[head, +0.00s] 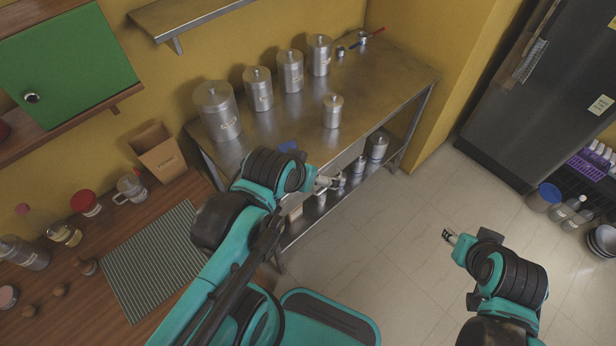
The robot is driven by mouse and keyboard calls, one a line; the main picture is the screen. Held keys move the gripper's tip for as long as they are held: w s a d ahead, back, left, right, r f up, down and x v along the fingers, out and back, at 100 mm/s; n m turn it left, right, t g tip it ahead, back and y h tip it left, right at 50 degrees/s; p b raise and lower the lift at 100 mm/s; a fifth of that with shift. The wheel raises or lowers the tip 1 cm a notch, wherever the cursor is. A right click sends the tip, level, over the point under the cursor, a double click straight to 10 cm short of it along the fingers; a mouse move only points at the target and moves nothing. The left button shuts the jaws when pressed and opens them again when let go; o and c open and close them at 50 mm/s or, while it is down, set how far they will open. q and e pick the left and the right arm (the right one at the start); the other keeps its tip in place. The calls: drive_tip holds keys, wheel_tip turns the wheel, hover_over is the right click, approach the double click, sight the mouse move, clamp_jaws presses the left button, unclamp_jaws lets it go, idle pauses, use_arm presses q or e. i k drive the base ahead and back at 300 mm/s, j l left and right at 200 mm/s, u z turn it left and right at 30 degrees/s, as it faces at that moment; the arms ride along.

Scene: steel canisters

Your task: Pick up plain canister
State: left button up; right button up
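Several lidded steel canisters stand upright on the steel table (375,95). A large canister (217,112) is at the left, with three smaller ones in a row along the wall: one (258,90), another (290,72) and the far one (319,56). A small canister (332,111) stands apart nearer the front edge. Labels show on some; I cannot tell surely which one is plain. My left gripper (328,183) is by the table's front edge, apart from these canisters; its finger opening is too small to read. My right gripper (449,237) is over the floor, away from the table, its opening unclear.
More steel containers (376,146) stand on the table's lower shelf. Small items (362,38) lie at the back right of the tabletop. A wooden counter (70,290) with jars and a box (158,153) is at left. The floor (400,245) between table and fridge (530,110) is clear.

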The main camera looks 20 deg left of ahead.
sight(330, 118)
drive_tip(key=i+l+u, duration=0.15)
drive_tip(key=l+u, duration=0.2)
drive_tip(key=l, duration=0.35)
drive_tip(key=l+u, duration=0.4)
drive_tip(key=l, duration=0.3)
drive_tip(key=l+u, duration=0.35)
drive_tip(key=l, duration=0.4)
